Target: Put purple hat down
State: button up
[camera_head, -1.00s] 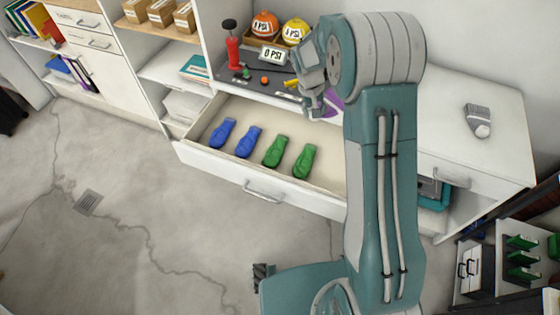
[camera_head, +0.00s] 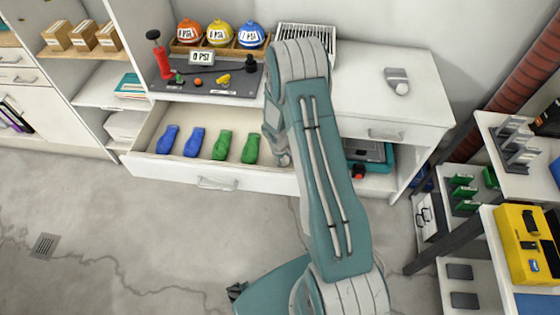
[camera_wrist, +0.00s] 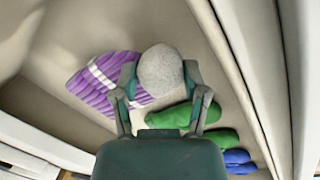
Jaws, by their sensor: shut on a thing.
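The purple hat (camera_wrist: 97,83) has a white stripe and a grey pompom. In the wrist view my gripper (camera_wrist: 160,76) is shut around the pompom, and the purple part spreads to the left. The hat is inside the open drawer (camera_head: 215,173), beside the green items; I cannot tell whether it touches the drawer floor. In the head view my gripper (camera_head: 280,157) is at the right part of the drawer, and my arm hides the hat.
Two blue items (camera_head: 181,141) and two green items (camera_head: 236,147) lie in a row in the drawer. A grey object (camera_head: 397,80) lies on the white top at right.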

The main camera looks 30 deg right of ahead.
notch_tip(320, 180, down, 4)
jog(key=shift+r, duration=0.2)
jog(key=o, duration=1)
